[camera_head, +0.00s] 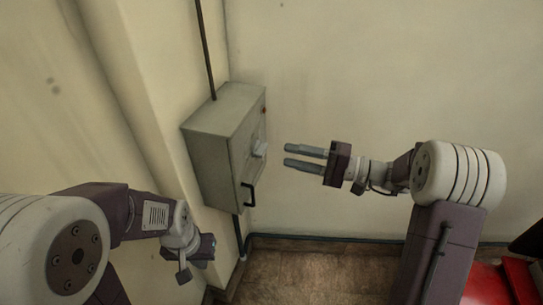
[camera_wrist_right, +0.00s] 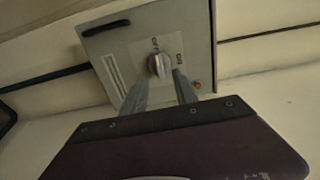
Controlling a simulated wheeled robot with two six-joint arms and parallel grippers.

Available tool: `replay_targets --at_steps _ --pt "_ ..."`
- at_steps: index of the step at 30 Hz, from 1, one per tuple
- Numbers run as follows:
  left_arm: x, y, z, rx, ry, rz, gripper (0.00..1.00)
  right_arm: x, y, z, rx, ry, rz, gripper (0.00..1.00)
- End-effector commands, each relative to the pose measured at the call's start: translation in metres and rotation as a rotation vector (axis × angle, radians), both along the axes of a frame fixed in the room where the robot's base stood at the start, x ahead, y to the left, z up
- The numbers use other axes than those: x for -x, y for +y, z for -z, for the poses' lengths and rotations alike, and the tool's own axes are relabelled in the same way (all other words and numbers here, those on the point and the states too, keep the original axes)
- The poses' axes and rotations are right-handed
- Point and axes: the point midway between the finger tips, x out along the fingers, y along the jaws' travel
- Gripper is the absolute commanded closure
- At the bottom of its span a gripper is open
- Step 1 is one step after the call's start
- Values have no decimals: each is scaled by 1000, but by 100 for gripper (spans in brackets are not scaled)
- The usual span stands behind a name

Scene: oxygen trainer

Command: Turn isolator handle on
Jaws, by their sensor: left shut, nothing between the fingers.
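A grey isolator box (camera_head: 212,150) is fixed at the wall corner, and its front also shows in the right wrist view (camera_wrist_right: 205,30). Its pale rotary handle (camera_head: 260,150) is on the front; in the wrist view the handle (camera_wrist_right: 157,64) sits on a white plate with small dark labels, too blurred to read surely. My right gripper (camera_head: 287,155) is open and empty, its two fingers pointing at the box with a gap before the handle. In the wrist view, the fingertips (camera_wrist_right: 166,82) appear just below the handle. My left gripper (camera_head: 196,264) is shut and empty, low at left, below the box.
A black door handle (camera_head: 249,193) sticks out low on the box front. A small red-orange light (camera_wrist_right: 198,85) is near the box edge. A conduit (camera_head: 206,50) runs up from the box. A red object (camera_head: 490,285) stands at lower right.

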Motion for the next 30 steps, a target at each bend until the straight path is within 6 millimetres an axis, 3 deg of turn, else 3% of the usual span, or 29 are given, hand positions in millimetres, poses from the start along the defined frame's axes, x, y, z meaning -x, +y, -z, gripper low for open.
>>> replay_targets --at_steps 3,9,19,23,30 --pt "0 0 7 0 0 0 100 -7 26 3 2 -2 -5 65" --pt "0 0 12 0 1 0 100 -17 54 2 2 1 -3 65" --pt "0 0 12 0 1 0 100 -19 60 1 1 0 0 65" --pt "0 0 12 0 1 0 100 -19 60 1 1 0 0 100" --pt "0 0 11 0 1 0 100 -19 60 1 0 5 -1 100"
